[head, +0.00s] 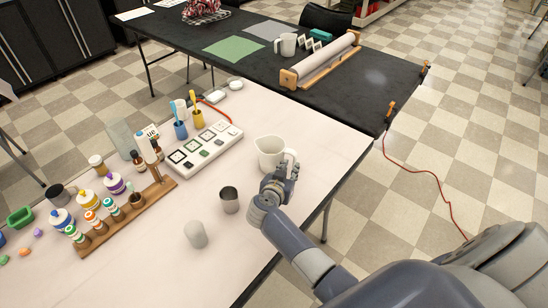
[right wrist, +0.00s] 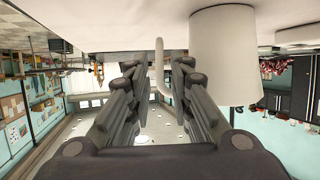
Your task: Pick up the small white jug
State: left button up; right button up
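The small white jug (head: 268,152) stands upright near the right edge of the white table, with its spout toward the left. My right gripper (head: 286,171) is at the jug's handle side, overlapping its lower right part in the head view. In the right wrist view, which looks upside down, the jug's body (right wrist: 222,55) is beside the right finger. Its handle (right wrist: 159,65) shows between the two open fingers (right wrist: 157,78), with gaps on both sides. Whether a finger touches the body is unclear. My left gripper is not in view.
A grey metal cup (head: 229,200) and a white cylinder (head: 196,235) stand left of my right arm. A white tray of swatches (head: 206,150) and a wooden bottle rack (head: 125,222) lie farther left. A black table (head: 345,95) behind carries another white jug (head: 286,45) and a paper roll (head: 325,58).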

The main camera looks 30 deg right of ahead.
jog(key=shift+f+b+x, duration=0.1)
jog(key=shift+b+x, duration=0.1)
jog(key=shift+x, duration=1.6)
jog(key=shift+f+b+x, duration=0.15)
jog(key=shift+x, duration=1.6)
jog(key=shift+s+a, duration=0.1)
jog(key=shift+a, duration=0.05)
jog(key=shift+r, duration=0.1)
grip_shut()
